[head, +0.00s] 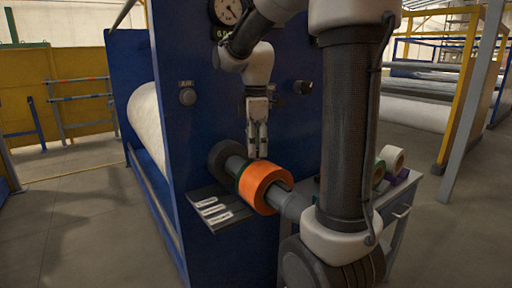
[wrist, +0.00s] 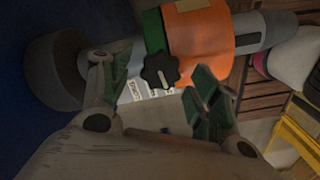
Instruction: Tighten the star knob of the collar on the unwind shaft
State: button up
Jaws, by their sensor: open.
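The unwind shaft (head: 293,206) sticks out from the blue machine and carries an orange roll (head: 265,187). A green collar (wrist: 153,30) sits against the roll's machine-side end; it shows as a green edge in the head view. The black star knob (wrist: 160,71) sits on the collar, with a pale mark on it. My gripper (head: 257,156) points down just above the shaft, near the collar. In the wrist view my gripper (wrist: 154,84) is open, its fingers on either side of the knob, with visible gaps. The knob is not discernible in the head view.
A dark round flange (wrist: 48,72) is on the shaft's machine side. A shelf with labels (head: 205,221) lies below the shaft. A side table (head: 404,201) with rolls of tape stands at the right. The blue panel (head: 206,144) bears a gauge (head: 229,11) and knobs.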

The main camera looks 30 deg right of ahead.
jog(key=shift+f, duration=0.3)
jog(key=c, duration=1)
